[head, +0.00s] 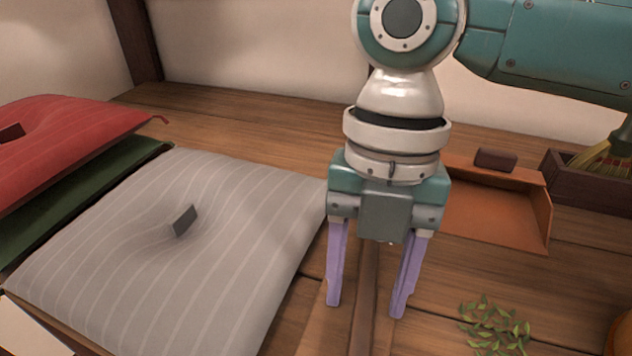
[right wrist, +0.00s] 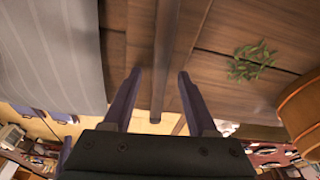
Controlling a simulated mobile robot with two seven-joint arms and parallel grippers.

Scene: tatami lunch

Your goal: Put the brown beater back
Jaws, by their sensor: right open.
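A long brown bar (head: 361,335), which looks like the beater's handle, lies along the wooden floor. It also shows in the right wrist view (right wrist: 168,40), running down between the fingers with its near end showing. The rest of the beater is hidden or out of frame. My right gripper (head: 363,307) points down over the bar, with its purple fingers open, one on each side. In the right wrist view the open gripper (right wrist: 159,73) holds nothing. I cannot tell how far above the bar the fingertips are. My left gripper is in neither view.
A grey striped cushion (head: 130,240) lies left of the gripper, beside green (head: 60,205) and red (head: 75,125) cushions. An orange dustpan (head: 490,215), a dark box (head: 590,185) with a brush (head: 606,156), and green leaves (head: 492,328) are at right. A round wooden tub (right wrist: 302,108) stands at far right.

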